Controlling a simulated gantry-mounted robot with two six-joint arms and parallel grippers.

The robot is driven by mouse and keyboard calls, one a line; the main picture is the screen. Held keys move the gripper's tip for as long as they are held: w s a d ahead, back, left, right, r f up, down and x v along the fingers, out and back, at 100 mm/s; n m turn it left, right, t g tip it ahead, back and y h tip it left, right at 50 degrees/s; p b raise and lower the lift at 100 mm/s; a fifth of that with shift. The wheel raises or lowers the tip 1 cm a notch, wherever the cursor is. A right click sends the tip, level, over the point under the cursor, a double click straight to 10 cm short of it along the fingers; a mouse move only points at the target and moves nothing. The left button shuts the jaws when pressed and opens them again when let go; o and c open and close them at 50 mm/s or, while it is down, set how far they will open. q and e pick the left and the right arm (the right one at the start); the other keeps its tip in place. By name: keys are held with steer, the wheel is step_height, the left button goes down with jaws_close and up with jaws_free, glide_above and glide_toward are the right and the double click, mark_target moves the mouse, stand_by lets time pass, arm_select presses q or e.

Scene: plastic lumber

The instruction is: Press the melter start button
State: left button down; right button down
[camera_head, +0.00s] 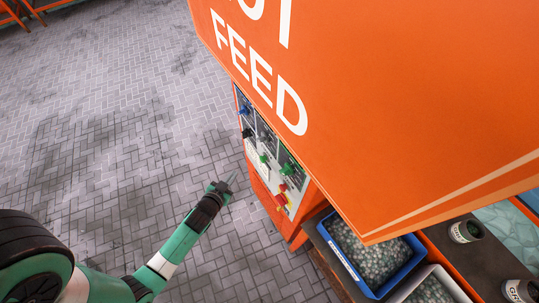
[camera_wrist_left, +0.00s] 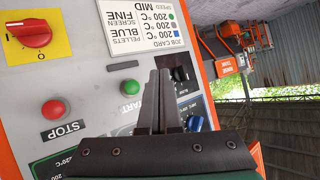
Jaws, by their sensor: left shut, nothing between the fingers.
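The green start button (camera_wrist_left: 129,87) shows in the left wrist view on the melter's control panel, beside the upside-down word START. The control panel (camera_head: 262,170) also shows in the head view, on the side of the orange machine. My left gripper (camera_head: 232,181) is shut and empty, left of the panel in the head view. In the left wrist view the shut fingers (camera_wrist_left: 161,78) lie just right of the green button and cover part of the panel. I cannot tell how far the tips are from the panel. My right gripper is not in view.
A red stop button (camera_wrist_left: 53,110) and a red rotary switch (camera_wrist_left: 28,30) on yellow are close by. A blue knob (camera_wrist_left: 194,123) and a job card (camera_wrist_left: 143,28) are also on the panel. A blue bin of pellets (camera_head: 407,260) stands beneath the orange hopper (camera_head: 390,100). The brick floor at left is clear.

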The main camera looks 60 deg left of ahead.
mark_target(263, 159)
arm_select(q)
steer(key=w+b, duration=0.4)
steer(key=w, duration=0.4)
steer(key=shift+w+b, duration=0.2)
steer(key=shift+b, duration=0.15)
steer(key=shift+w, duration=0.1)
stand_by(1.9)
steer(key=shift+w, duration=0.3)
steer(key=shift+w+b, duration=0.5)
steer(key=shift+w, duration=0.05)
stand_by(0.6)
stand_by(0.3)
steer(key=shift+s+p, duration=0.45)
steer(key=shift+s, duration=0.5)
